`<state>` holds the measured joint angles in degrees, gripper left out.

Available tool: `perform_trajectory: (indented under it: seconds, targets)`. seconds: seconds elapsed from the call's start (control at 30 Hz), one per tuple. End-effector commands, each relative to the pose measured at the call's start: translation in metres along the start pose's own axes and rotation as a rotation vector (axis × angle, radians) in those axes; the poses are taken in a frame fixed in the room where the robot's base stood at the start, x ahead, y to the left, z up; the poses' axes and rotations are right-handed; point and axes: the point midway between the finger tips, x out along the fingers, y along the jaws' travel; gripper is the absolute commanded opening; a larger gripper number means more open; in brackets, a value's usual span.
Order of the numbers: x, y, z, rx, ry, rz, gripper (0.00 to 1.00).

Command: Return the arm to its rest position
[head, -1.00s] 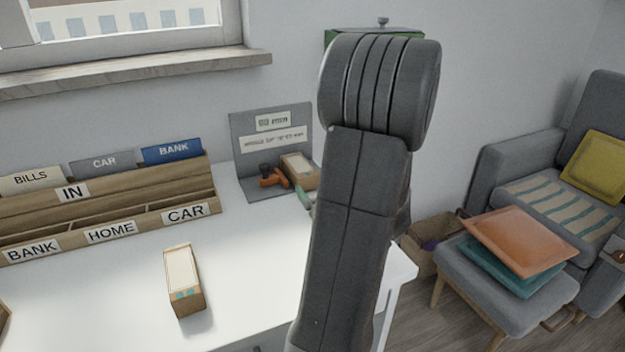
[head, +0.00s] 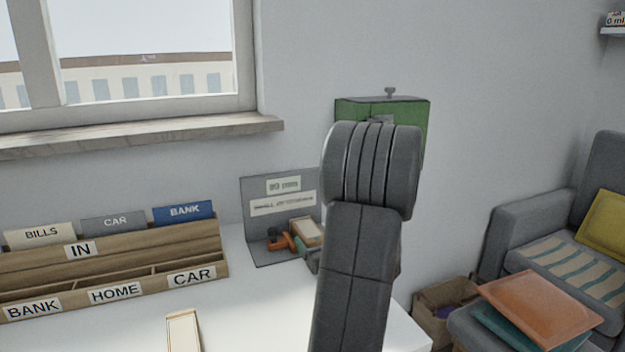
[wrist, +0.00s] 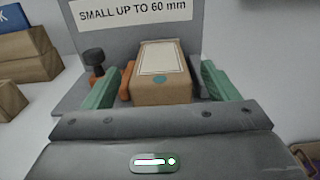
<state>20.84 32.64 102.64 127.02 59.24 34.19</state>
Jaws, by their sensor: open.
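My gripper (wrist: 158,88) shows in the wrist view with its two green fingers spread apart. A small cardboard box (wrist: 162,92) with a white label and a teal dot lies between and beyond the fingers, with a gap on each side. The box (head: 306,232) also shows in the head view, in front of the grey sign board (head: 282,190). My arm stands upright in the head view and hides most of the gripper.
An orange clamp-like holder (head: 281,242) with a dark knob (wrist: 94,60) is beside the box. A wooden sorter (head: 110,265) with labelled slots stands at the left. Another labelled box (head: 183,332) lies on the white desk (head: 250,315). A green box (head: 405,112) is on the wall behind my arm.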

Motion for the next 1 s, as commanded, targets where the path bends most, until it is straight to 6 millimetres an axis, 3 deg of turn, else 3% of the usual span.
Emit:
perform_trajectory:
  seconds: [0.23, 0.3, 0.5, 1.0]
  targets:
    - [0.046, 0.001, -0.006, -0.001, 0.000, 0.002, 0.81]
    - [0.044, 0.000, 0.011, -0.003, -0.003, 0.000, 0.81]
    - [0.044, 0.000, 0.028, -0.002, -0.001, 0.001, 0.81]
    - [0.044, 0.000, 0.029, 0.001, 0.001, 0.000, 0.81]
